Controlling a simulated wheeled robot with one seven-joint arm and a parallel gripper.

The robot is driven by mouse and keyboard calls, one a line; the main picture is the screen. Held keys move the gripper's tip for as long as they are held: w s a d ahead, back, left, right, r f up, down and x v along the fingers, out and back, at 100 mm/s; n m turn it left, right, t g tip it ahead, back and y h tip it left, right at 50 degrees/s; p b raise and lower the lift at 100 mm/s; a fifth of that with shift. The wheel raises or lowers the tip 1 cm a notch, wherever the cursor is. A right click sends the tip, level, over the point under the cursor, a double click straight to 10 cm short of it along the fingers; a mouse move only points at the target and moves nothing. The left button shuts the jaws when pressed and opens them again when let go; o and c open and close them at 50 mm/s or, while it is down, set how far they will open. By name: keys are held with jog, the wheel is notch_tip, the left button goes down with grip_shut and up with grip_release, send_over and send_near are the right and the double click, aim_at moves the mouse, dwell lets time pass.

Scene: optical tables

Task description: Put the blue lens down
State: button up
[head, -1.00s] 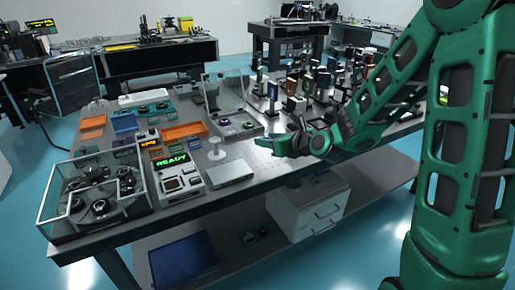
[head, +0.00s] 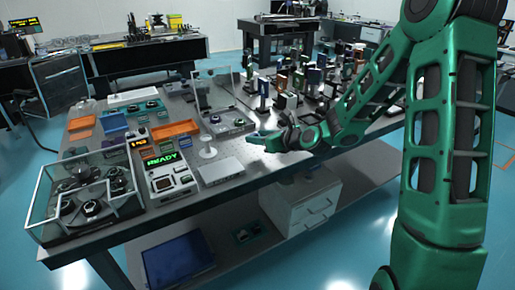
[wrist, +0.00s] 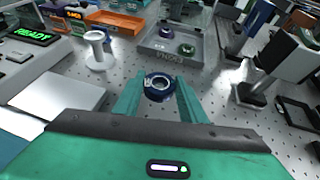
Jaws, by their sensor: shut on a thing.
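The blue lens (wrist: 158,86) is a small dark-blue ring mount with a clear centre. In the wrist view it sits between the two fingertips of my gripper (wrist: 158,98), which is shut on it. In the head view my gripper (head: 268,140) is over the front part of the optical table (head: 245,192), right of the white pedestal. The lens itself is too small to make out clearly there. I cannot tell how high it is above the perforated top.
A white pedestal (wrist: 96,50) and a flat pale box (wrist: 62,95) stand left. Upright mounts (wrist: 270,72) crowd the right. Bare tabletop lies around the gripper.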

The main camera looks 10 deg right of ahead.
aim_at(261, 152)
jog(key=shift+w+d+f, duration=0.3)
jog(key=shift+d+f, duration=0.05)
jog(key=shift+d, duration=0.1)
jog(key=shift+f, duration=1.95)
jog(key=o, duration=1.1)
jog(key=shift+f, duration=0.1)
jog(key=shift+o, duration=0.2)
jog(key=v, duration=1.2)
